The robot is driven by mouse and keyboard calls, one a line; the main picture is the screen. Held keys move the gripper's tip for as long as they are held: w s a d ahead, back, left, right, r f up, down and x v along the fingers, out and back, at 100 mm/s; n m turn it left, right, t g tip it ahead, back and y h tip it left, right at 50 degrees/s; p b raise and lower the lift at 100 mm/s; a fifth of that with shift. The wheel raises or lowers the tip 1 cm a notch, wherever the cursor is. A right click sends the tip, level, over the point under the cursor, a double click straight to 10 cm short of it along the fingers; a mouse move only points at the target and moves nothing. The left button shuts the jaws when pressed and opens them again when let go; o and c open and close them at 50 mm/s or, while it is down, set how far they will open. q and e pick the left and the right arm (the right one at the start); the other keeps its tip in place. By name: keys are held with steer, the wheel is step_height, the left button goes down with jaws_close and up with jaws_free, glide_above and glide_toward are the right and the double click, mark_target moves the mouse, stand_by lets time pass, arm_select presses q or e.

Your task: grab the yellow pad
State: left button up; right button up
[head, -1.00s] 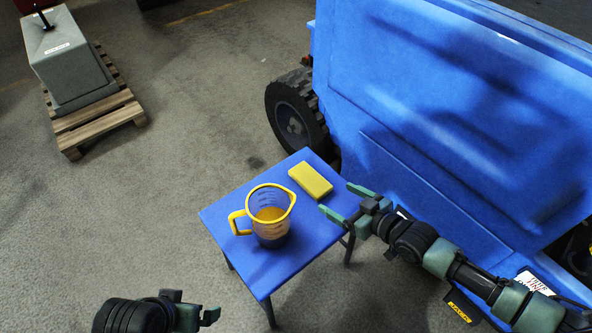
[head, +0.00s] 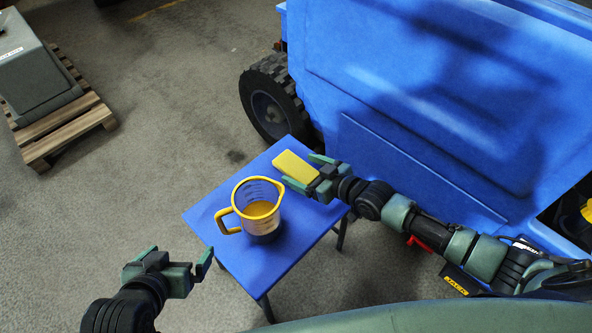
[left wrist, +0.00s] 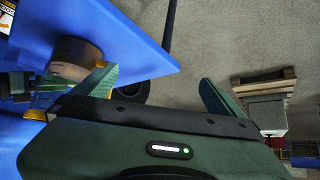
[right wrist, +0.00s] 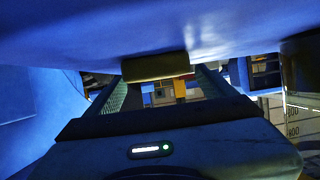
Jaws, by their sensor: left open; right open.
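The yellow pad (head: 288,161) lies flat on the small blue table (head: 222,262), near its far edge. My right gripper (head: 298,168) is open at the pad's right end, with its fingers on either side of that end. In the right wrist view the pad (right wrist: 155,68) shows end-on between the open fingers, and I cannot tell whether either finger touches it. My left gripper (head: 178,258) is open and empty, left of the table and away from the pad.
A clear measuring jug (head: 262,222) with a yellow rim and handle stands on the table, close in front of the pad. A large blue machine (head: 420,110) with a black wheel (head: 272,105) stands behind. A grey counterweight (head: 38,85) rests on a wooden pallet (head: 70,130).

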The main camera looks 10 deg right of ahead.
steer(key=shift+w+a+f, duration=0.25)
steer(key=shift+w+a, duration=0.15)
steer(key=shift+w, duration=0.15)
steer(key=c, duration=1.4)
arm_select(q)
steer(key=shift+w+d+r+t, duration=0.2)
steer(key=shift+w+r+t, duration=0.2)
steer(key=shift+w, duration=0.15)
steer(key=shift+w+d+r+t, duration=0.15)
steer(key=shift+w+r+t, duration=0.2)
steer(key=shift+w, duration=0.2)
arm_select(e)
steer(key=shift+c, duration=0.2)
arm_select(q)
steer(key=shift+s, duration=0.1)
arm_select(e)
steer(key=shift+r, duration=0.15)
